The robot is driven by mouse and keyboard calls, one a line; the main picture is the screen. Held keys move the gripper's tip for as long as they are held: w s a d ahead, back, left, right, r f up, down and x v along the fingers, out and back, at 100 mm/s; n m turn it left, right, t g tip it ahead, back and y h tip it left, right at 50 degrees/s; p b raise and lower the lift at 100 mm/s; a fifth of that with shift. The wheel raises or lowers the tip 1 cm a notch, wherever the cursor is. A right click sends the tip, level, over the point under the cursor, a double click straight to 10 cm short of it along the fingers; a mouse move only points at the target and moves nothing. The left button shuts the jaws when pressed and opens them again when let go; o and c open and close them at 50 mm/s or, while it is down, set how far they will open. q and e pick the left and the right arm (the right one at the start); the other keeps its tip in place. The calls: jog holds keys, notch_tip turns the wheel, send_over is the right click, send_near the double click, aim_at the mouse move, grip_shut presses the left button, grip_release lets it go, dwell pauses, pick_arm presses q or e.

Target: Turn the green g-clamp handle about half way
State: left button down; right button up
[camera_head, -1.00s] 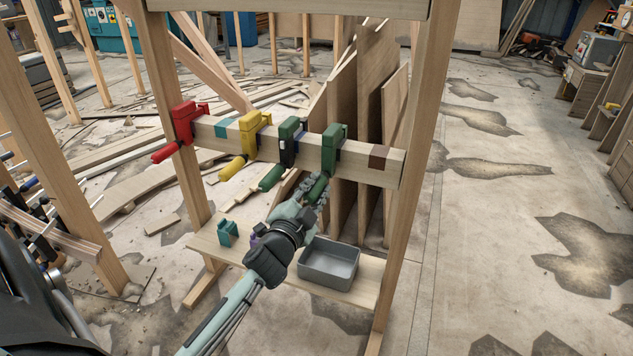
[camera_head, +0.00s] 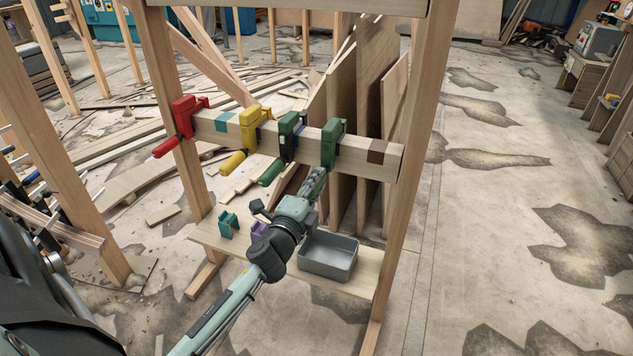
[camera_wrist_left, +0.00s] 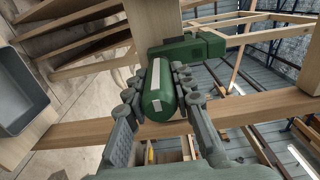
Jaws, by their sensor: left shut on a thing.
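The green clamp (camera_head: 331,141) sits at the right of a row of clamps on the wooden beam (camera_head: 362,160). Its green handle (camera_wrist_left: 158,88) points toward my left gripper and carries a pale stripe in the left wrist view. My left gripper (camera_head: 316,182) is shut on this handle, with a finger along each side (camera_wrist_left: 160,86). In the head view the gripper mostly hides the handle. A second clamp with a green body (camera_head: 287,130) and a green handle (camera_head: 271,172) is just to the left. My right gripper is not in view.
A yellow clamp (camera_head: 249,131) and a red clamp (camera_head: 183,118) sit further left on the beam. Below, a shelf (camera_head: 212,236) carries a grey bin (camera_head: 328,258), a teal piece (camera_head: 228,223) and a purple piece (camera_head: 259,229). A wooden post (camera_head: 417,120) stands to the right.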

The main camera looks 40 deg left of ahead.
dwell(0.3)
pick_arm(q)
jog(key=c, duration=1.3)
grip_release()
jog(key=shift+s, duration=0.1)
jog(key=shift+s+d+f, duration=0.1)
jog(key=shift+s+d, duration=0.05)
jog(key=shift+s, duration=0.2)
jog(key=v, duration=1.1)
jog(key=shift+s+d, duration=0.1)
